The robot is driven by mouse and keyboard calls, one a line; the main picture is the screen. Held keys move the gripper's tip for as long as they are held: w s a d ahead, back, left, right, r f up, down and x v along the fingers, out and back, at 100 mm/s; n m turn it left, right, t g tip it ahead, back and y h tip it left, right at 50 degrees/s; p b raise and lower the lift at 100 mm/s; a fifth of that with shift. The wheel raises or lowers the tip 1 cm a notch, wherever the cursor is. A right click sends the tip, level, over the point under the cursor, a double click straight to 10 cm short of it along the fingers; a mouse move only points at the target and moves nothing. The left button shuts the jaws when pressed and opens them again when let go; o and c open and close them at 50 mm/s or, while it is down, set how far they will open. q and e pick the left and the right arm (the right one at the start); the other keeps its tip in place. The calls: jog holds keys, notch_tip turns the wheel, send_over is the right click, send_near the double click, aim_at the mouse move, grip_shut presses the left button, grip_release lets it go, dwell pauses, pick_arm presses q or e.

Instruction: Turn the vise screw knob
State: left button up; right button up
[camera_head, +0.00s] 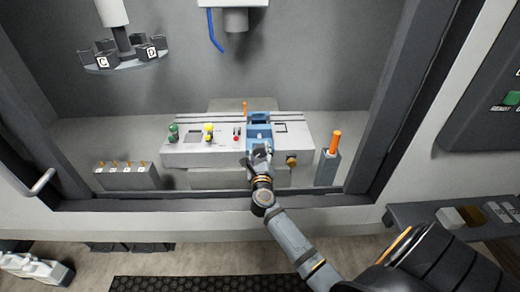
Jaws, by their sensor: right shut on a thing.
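The blue vise (259,132) stands on the light grey panel unit (220,155) inside the booth. My right arm reaches in from the lower right. My right gripper (259,154) is at the near end of the vise, where the screw knob is. It is shut on the screw knob, which the fingers and wrist hide almost wholly. How far the knob is turned cannot be seen. My left gripper is not in view.
An orange-handled tool (335,145) stands in a grey holder right of the unit. A brass knob (291,161) sits close right of my gripper. Green (173,131) and yellow (208,130) parts stand left. A rack (126,175) is at front left. The booth's front sill (200,204) runs below my arm.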

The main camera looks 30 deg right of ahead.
jog(key=o, duration=1.2)
jog(key=v, duration=1.2)
jog(key=shift+s, duration=0.1)
